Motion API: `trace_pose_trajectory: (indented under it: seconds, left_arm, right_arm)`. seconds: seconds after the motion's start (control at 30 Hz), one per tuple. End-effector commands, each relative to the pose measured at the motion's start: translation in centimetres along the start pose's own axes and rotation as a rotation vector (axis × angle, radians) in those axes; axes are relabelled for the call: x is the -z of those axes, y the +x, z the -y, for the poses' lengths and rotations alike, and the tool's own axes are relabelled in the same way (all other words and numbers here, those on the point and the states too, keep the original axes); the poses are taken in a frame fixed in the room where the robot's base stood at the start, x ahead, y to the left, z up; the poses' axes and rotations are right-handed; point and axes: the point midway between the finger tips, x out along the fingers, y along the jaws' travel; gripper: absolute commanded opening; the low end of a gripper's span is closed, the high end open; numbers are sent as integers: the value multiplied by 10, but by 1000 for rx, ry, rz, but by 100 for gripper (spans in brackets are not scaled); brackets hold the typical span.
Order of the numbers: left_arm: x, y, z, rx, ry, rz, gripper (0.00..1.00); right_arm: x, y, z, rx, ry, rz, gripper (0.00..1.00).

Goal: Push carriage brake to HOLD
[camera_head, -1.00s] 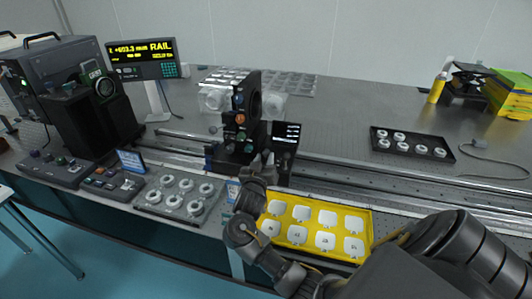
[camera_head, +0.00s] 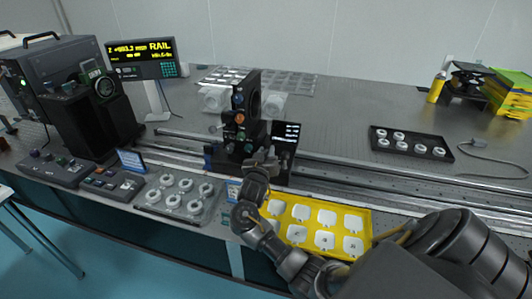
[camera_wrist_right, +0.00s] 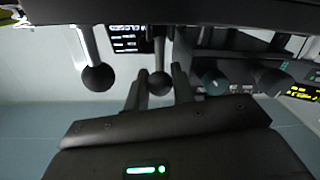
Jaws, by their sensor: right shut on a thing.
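The carriage (camera_head: 239,117) is a black upright mount on the rail, near the middle of the head view. My right gripper (camera_head: 262,158) is at its front lower side, in front of the small dark display. In the right wrist view the two fingers of my right gripper (camera_wrist_right: 159,76) close around a dark ball-ended lever (camera_wrist_right: 160,84), which I take to be the brake lever. A second ball-ended lever (camera_wrist_right: 98,76) on a pale stem stands apart, left of the fingers. Brake markings are not readable. My left gripper is not in view.
A yellow tray (camera_head: 372,222) of white pieces lies below my right forearm. A clear tray (camera_head: 153,197) of rings and control boxes (camera_head: 112,183) stand to the left. The rail (camera_head: 400,177) runs right from the carriage. A black tray (camera_head: 411,137) lies at the back right.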

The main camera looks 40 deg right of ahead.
Motion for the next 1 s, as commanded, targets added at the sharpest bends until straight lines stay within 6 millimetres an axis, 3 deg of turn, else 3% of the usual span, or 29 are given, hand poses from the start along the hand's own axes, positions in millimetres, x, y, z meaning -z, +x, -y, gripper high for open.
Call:
trace_pose_trajectory:
  seconds: [0.27, 0.7, 1.0]
  left_arm:
    - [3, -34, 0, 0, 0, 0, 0]
    - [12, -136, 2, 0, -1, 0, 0]
    - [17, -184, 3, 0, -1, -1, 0]
  right_arm:
    - [11, 4, -3, 22, 7, 85, 2]
    - [20, 25, -7, 120, 35, 448, 2]
    - [14, 41, -7, 191, 55, 710, 2]
